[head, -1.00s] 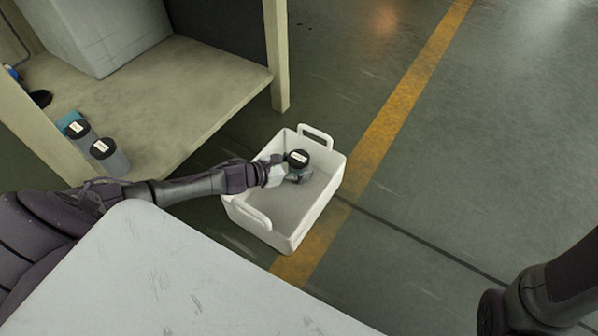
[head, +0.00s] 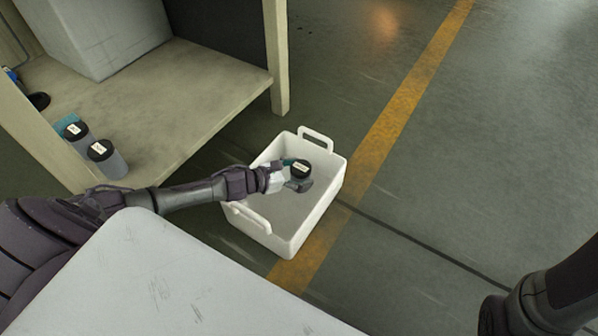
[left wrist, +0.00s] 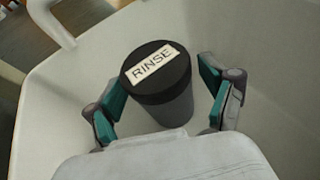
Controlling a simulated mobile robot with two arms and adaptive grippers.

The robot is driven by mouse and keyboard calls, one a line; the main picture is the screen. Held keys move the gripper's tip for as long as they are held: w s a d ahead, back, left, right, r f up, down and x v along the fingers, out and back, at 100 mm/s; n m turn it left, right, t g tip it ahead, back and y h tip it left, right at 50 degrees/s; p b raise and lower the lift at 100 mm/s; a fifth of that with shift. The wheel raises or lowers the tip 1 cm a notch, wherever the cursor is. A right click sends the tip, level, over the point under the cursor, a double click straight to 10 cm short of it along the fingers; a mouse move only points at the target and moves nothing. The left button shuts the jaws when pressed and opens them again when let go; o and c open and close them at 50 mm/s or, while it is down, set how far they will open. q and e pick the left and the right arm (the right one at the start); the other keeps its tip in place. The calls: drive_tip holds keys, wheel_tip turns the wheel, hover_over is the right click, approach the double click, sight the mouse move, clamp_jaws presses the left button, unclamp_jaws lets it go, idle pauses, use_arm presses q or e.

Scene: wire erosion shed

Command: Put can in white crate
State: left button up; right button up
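A grey can (head: 300,169) with a black lid and a white label is inside the white crate (head: 322,222), on the floor. In the left wrist view the can (left wrist: 165,98) looks upright and its label reads RINSE. My left gripper (head: 294,174) reaches into the crate around the can. Its teal-padded fingers are spread, one on each side, with gaps between pads and can in the left wrist view. The can's base is hidden, so I cannot see its contact with the crate floor. My right arm shows at the lower right, but its gripper is out of view.
Two similar black-lidded cans (head: 102,157) stand on a low shelf (head: 165,115) at the left, beside a teal item. A large grey box (head: 105,40) stands further back. A pale surface (head: 170,285) fills the front. The floor right of the yellow line (head: 400,110) is clear.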

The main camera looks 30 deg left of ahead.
use_arm(q)
drive_tip(key=shift+r, duration=0.25)
drive_tip(key=p+v, duration=0.7)
drive_tip(key=v, duration=0.5)
drive_tip(key=shift+r, duration=0.3)
